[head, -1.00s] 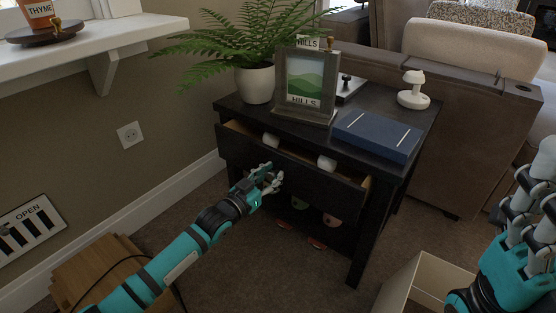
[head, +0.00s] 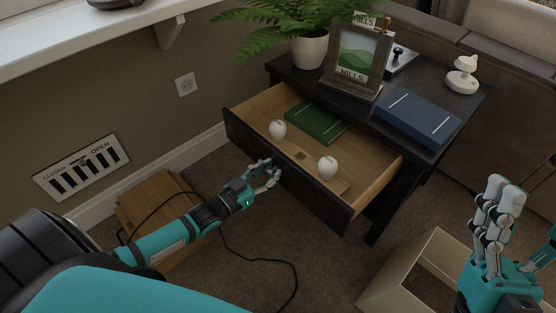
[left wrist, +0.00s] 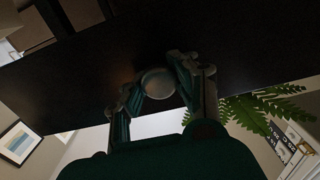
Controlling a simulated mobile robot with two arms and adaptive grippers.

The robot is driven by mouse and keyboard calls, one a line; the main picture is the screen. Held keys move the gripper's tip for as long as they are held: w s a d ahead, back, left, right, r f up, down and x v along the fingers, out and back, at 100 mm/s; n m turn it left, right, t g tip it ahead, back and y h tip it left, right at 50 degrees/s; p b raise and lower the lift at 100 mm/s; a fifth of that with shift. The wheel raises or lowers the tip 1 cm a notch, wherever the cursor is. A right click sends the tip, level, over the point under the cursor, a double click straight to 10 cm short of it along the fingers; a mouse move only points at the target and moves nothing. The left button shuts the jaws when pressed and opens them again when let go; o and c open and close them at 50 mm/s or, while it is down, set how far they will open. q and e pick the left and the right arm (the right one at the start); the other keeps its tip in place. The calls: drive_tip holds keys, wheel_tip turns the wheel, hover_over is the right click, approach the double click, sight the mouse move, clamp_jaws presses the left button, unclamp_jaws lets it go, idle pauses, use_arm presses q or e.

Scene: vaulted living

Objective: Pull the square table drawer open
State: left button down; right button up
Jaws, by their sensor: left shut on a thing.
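The square table (head: 455,150) is dark, and its drawer (head: 300,185) stands well out from the body with its light wooden inside showing. Inside the drawer lie a green book (head: 317,122), two white egg-shaped things (head: 328,167) and a small brown piece. My left gripper (head: 270,174) is at the middle of the drawer front. In the left wrist view its fingers are shut around the round pale knob (left wrist: 157,83); the head view hides the knob behind the fingers. My right gripper (head: 526,225) is open and empty, at the right, away from the table.
On the table top are a potted fern (head: 309,49), a picture frame (head: 357,62), a blue book (head: 418,118) and a white ornament (head: 462,76). An open box (head: 437,245) stands on the floor at the right. A wooden crate (head: 150,195) and a black cable lie left.

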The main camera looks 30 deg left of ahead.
use_arm(q)
drive_tip(key=shift+v, duration=0.8)
use_arm(e)
drive_tip(key=shift+w+a+f+g+h, duration=0.1)
drive_tip(key=shift+w+f+g+h, duration=0.05)
drive_tip(key=shift+w+f+g, duration=0.3)
drive_tip(key=shift+w+a+f+g+h, duration=0.1)
drive_tip(key=shift+w+f+g, duration=0.25)
drive_tip(key=shift+w, duration=0.35)
drive_tip(key=shift+w+a+f+g+h, duration=0.15)
drive_tip(key=shift+w+f+g, duration=0.1)
drive_tip(key=shift+w+g, duration=0.3)
use_arm(q)
drive_tip(key=c, duration=1)
unclamp_jaws()
drive_tip(key=v, duration=1.2)
drive_tip(key=shift+p, duration=0.3)
